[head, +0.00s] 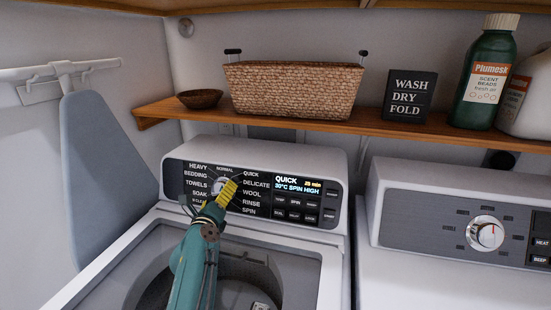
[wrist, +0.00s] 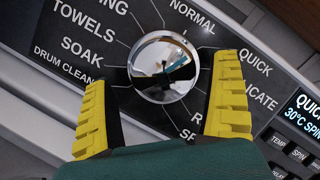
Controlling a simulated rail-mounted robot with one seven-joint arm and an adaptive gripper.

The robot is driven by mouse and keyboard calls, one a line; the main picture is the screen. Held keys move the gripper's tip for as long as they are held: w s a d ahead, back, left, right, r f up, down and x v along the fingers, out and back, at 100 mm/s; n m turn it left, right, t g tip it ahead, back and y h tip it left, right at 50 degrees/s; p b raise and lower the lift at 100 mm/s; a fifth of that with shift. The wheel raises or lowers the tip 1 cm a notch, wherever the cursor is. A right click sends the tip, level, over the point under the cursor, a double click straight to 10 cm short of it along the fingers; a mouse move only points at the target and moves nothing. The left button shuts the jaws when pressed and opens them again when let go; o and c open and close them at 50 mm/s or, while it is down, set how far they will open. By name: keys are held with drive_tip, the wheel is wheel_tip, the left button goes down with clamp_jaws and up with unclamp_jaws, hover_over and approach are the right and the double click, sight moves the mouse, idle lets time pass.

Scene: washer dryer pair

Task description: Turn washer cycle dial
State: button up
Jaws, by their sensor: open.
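The washer cycle dial (wrist: 163,68) is a round, shiny chrome knob on the washer's dark control panel (head: 262,189). Cycle names such as NORMAL, QUICK, TOWELS and SOAK ring it. In the head view the dial (head: 218,185) is partly hidden by my gripper (head: 228,190). In the wrist view my gripper (wrist: 162,72) is open, with one yellow ridged finger on each side of the dial. Gaps show between fingers and dial; I cannot tell how far the tips are from the panel. The display (head: 297,186) reads QUICK, 25 min, 30°C SPIN HIGH.
The washer's open top (head: 130,262) lies below my arm. A dryer with its own dial (head: 485,234) stands at right. A wooden shelf (head: 340,128) above holds a wicker basket (head: 293,90), a bowl (head: 200,99), a sign and bottles. An ironing board (head: 100,170) hangs at left.

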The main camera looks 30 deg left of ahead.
drive_tip(key=shift+s+d+r+p, duration=0.3)
drive_tip(key=shift+s+r+p, duration=0.25)
drive_tip(key=shift+p, duration=0.7)
drive_tip(key=p+v, duration=0.3)
drive_tip(key=v, duration=0.1)
drive_tip(key=p+v, duration=0.3)
drive_tip(key=v, duration=0.2)
drive_tip(key=p+v, duration=0.3)
drive_tip(key=v, duration=0.1)
drive_tip(key=shift+s+d+f, duration=0.1)
drive_tip(key=shift+s+f, duration=0.15)
drive_tip(key=shift+f, duration=0.1)
drive_tip(key=w+d+r+n+t+y, duration=0.1)
drive_tip(key=d+r+n+y, duration=0.25)
drive_tip(key=r+n, duration=0.3)
drive_tip(key=w+d+r+n+t+y, duration=0.1)
drive_tip(key=w+d+r+n+y, duration=0.2)
drive_tip(key=r+n, duration=0.35)
drive_tip(key=s+d+r+n+g, duration=0.2)
drive_tip(key=d+r+n, duration=0.2)
drive_tip(key=d+n, duration=0.6)
drive_tip(key=shift+d+r, duration=0.2)
drive_tip(key=shift+d, duration=0.95)
drive_tip(key=shift+h, duration=0.25)
